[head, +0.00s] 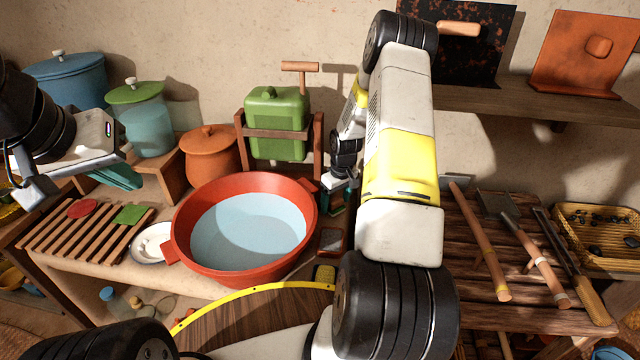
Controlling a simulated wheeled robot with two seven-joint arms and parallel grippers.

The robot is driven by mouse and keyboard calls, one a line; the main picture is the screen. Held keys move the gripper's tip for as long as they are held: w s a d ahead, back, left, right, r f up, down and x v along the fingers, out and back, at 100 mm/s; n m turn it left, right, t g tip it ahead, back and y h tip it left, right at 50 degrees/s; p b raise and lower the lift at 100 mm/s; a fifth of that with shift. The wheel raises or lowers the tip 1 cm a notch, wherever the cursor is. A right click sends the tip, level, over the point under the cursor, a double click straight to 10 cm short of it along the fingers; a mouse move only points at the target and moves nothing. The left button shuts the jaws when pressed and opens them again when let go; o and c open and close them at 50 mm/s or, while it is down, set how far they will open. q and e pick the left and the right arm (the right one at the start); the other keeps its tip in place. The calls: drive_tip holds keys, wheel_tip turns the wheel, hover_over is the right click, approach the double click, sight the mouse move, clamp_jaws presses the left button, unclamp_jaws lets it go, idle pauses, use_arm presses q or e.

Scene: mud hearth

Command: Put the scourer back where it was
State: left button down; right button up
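I cannot tell for certain which thing is the scourer. A small yellow-and-dark pad (325,273) lies at the front right of the red basin (185,222), and a green square (130,214) lies on the slatted rack (60,234). My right gripper (338,204) points down just right of the basin, behind a small reddish-brown dish (332,241). Its fingers are small and dark with teal around them, so its grip is unclear.
The basin holds pale water. A green canister (275,122) in a wooden frame, an orange pot (210,153) and lidded jars (143,119) stand behind. A white plate (151,243) sits left of the basin. Long-handled tools (480,240) lie on the slatted surface at right.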

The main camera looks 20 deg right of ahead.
wheel_tip(320, 180, up, 12)
drive_tip(key=s, duration=0.1)
wheel_tip(320, 180, up, 11)
drive_tip(key=t, duration=0.1)
hover_over(338, 209)
drive_tip(key=s+a, duration=0.3)
drive_tip(key=a, duration=0.1)
drive_tip(key=s+a+r+m+t, duration=0.1)
drive_tip(key=s+a+r, duration=0.25)
drive_tip(key=r, duration=0.45)
drive_tip(key=s+a+r+t, duration=0.1)
drive_tip(key=s+a+r, duration=0.1)
drive_tip(key=s, duration=0.4)
drive_tip(key=s+a+r+m+t+y, duration=0.1)
drive_tip(key=s+a+r, duration=0.2)
drive_tip(key=s, duration=0.4)
drive_tip(key=s+a+r+m, duration=0.1)
drive_tip(key=s+a+r, duration=0.2)
drive_tip(key=s, duration=0.4)
drive_tip(key=shift+s+a+r+t+y, duration=0.15)
drive_tip(key=shift+s+r+t+y, duration=0.2)
drive_tip(key=shift+r, duration=0.4)
